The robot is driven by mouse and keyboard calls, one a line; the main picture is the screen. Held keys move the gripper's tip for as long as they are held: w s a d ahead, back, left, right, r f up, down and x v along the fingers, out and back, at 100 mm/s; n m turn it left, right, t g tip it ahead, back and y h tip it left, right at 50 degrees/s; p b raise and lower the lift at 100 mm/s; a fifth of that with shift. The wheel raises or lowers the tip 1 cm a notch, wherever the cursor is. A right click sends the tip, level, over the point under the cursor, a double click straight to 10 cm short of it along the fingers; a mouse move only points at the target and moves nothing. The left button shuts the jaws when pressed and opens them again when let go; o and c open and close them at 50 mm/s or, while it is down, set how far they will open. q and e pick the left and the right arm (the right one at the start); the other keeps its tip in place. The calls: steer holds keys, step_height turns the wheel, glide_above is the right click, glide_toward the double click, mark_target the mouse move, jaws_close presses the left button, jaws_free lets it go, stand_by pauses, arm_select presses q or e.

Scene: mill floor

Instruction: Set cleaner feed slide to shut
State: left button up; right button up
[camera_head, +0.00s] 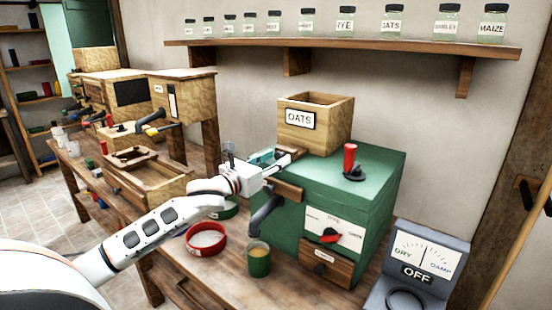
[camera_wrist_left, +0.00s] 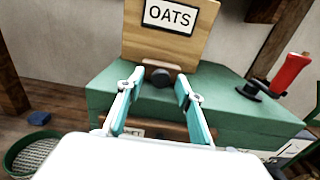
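A green machine (camera_head: 371,182) stands on the bench with a wooden hopper (camera_head: 327,130) labelled OATS on top. At the hopper's foot, a dark round knob (camera_wrist_left: 160,77) shows in the left wrist view, probably on the feed slide. A wooden piece (camera_head: 291,154) shows there in the head view, partly hidden by my gripper. My left gripper (camera_head: 282,159) is at this spot. Its teal fingers (camera_wrist_left: 158,86) are apart, with the knob between or just beyond the tips; I cannot tell whether they touch it. The slide's position is unclear. My right gripper is not in view.
A red-handled lever (camera_head: 350,158) stands on the machine's top, right of the hopper. A red-pointer dial (camera_head: 330,235) is on its front. A red round sieve (camera_head: 206,239), a green cup (camera_head: 258,259) and an OFF meter (camera_head: 418,266) stand nearby. A jar shelf (camera_head: 340,50) hangs above.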

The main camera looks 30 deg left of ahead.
mark_target(286, 152)
arm_select(q)
steer(key=shift+w+d, duration=0.1)
steer(key=shift+w, duration=0.25)
jaws_close()
steer(key=shift+w+r, duration=0.2)
steer(key=shift+w, duration=0.15)
steer(key=w+p, duration=0.2)
steer(key=w, duration=0.2)
steer(key=shift+w+d, duration=0.15)
steer(key=shift+w, duration=0.1)
